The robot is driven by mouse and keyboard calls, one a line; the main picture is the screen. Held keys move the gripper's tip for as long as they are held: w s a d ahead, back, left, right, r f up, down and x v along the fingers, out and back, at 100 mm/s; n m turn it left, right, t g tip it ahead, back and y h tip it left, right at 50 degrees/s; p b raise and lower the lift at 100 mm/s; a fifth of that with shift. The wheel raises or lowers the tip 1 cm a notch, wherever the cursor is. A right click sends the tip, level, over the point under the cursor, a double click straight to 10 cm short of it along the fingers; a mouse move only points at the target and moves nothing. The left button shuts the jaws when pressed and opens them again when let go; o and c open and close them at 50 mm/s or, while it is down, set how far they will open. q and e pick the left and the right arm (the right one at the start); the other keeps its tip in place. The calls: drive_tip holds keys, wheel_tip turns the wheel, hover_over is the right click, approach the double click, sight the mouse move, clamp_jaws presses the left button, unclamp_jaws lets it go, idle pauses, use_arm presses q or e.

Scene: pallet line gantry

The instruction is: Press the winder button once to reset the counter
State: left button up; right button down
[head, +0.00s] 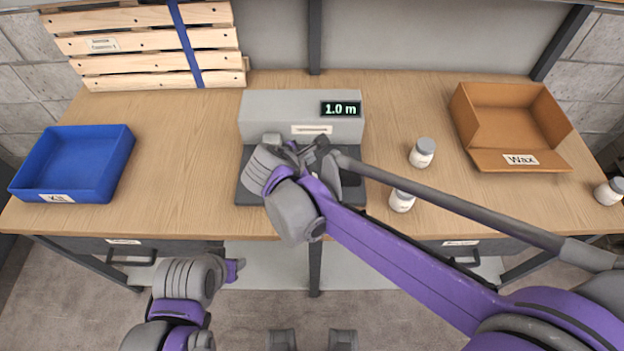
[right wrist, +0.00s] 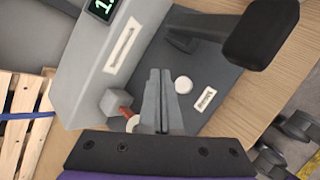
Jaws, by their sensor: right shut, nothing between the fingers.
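The winder (head: 262,104) is a grey housing on a dark base plate, with a display (head: 341,109) reading 1.0 m. In the right wrist view, a round white button (right wrist: 183,85) sits on the dark base plate (right wrist: 215,76) beside a small label (right wrist: 205,99). My right gripper (right wrist: 160,76) is shut and empty, its fingertips over the plate just left of the button and seemingly apart from it. In the head view my right gripper (head: 304,152) hides the button. My left gripper (head: 236,269) is low in front of the table; its fingers are unclear.
A black block on an arm (right wrist: 261,34) rises beside the button, and a grey block (right wrist: 118,103) with a reddish pin stands on the other side. White jars (head: 422,153) (head: 402,200) stand right of the winder. A blue bin (head: 118,165) and cardboard box (head: 510,159) flank it.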

drive_tip(key=shift+f+b, duration=1.5)
drive_tip(key=shift+f, duration=1.1)
drive_tip(key=shift+f+b, duration=0.3)
drive_tip(key=shift+f, duration=0.1)
drive_tip(key=shift+f+b, duration=0.3)
drive_tip(key=shift+f, duration=0.25)
idle(0.5)
drive_tip(key=shift+r, duration=0.15)
drive_tip(key=shift+r+p, duration=0.75)
drive_tip(key=shift+r, duration=0.05)
wheel_tip(320, 180, up, 5)
drive_tip(key=p, duration=0.4)
drive_tip(key=shift+r, duration=0.1)
